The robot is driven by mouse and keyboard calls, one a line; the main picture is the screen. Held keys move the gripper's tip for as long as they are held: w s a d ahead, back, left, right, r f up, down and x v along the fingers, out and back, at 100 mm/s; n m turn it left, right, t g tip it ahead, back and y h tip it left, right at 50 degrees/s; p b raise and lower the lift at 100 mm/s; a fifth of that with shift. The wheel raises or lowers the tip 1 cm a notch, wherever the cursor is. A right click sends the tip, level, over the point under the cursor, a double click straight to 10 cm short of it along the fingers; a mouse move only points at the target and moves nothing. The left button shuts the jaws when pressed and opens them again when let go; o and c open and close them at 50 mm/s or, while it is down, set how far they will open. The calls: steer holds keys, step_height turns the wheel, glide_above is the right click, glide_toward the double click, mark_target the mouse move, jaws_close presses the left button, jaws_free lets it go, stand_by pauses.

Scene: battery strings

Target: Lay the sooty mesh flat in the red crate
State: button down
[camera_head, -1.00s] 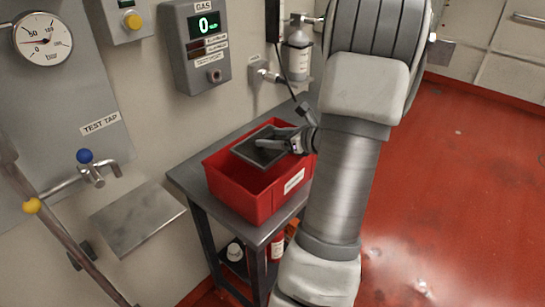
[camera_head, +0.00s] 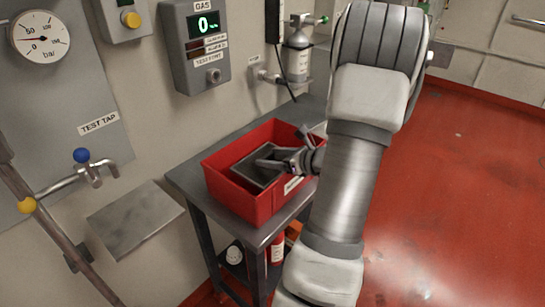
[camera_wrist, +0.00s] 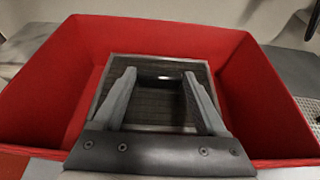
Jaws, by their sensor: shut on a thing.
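The sooty mesh is a dark square panel in a thin grey frame (camera_head: 250,166); it also shows in the wrist view (camera_wrist: 158,118). It is inside the red crate (camera_head: 233,196), below the rim, and looks slightly tilted in the head view. Whether it touches the crate floor I cannot tell. My gripper (camera_head: 268,160) reaches in over the crate's right side and is shut on the mesh. In the wrist view the two grey fingers (camera_wrist: 158,82) stand apart across the mesh. The crate walls (camera_wrist: 50,85) surround it, with red floor showing beside it.
The crate stands on a grey metal table (camera_head: 188,178) against the wall. A gas cylinder (camera_head: 298,58) and hose hang behind it. A gas panel (camera_head: 197,45) and test tap (camera_head: 90,170) are on the wall to the left. Red floor (camera_head: 460,200) is open at right.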

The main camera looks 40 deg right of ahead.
steer(key=shift+f, duration=0.3)
jaws_free()
steer(key=shift+r+p, duration=0.3)
steer(key=shift+r, duration=0.15)
steer(key=p+v, duration=0.1)
steer(key=v, duration=1.1)
steer(key=shift+a+r, duration=0.1)
steer(key=shift+r, duration=0.05)
